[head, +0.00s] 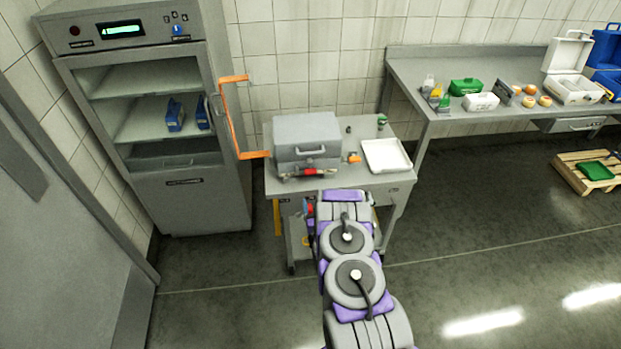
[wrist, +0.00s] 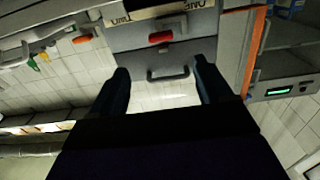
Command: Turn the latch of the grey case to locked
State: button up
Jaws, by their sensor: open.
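The grey case (head: 305,130) sits on the small metal table, its lid closed and its handle on the front. A red piece (head: 312,172), apparently the latch, shows low on its front. The wrist view, which looks upside down, shows the case (wrist: 135,62) with its dark handle (wrist: 168,76) and the red piece (wrist: 161,37) lying sideways. My gripper (wrist: 160,66) is open and empty, its two dark fingers spread on either side of the handle in that view. Contact cannot be told. In the head view my arm hides the fingers.
The table (head: 345,187) also holds a white tray (head: 387,155) and a small orange item (head: 354,158). An orange-framed door (head: 230,130) of the tall cabinet (head: 190,195) stands open left of the case. A long workbench (head: 415,75) is at right.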

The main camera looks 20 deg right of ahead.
aim_at(306, 172)
jog(key=b+x, duration=0.1)
jog(key=x, duration=1.3)
jog(key=shift+c, duration=0.4)
jog(key=c, duration=1)
jog(key=shift+o, duration=0.2)
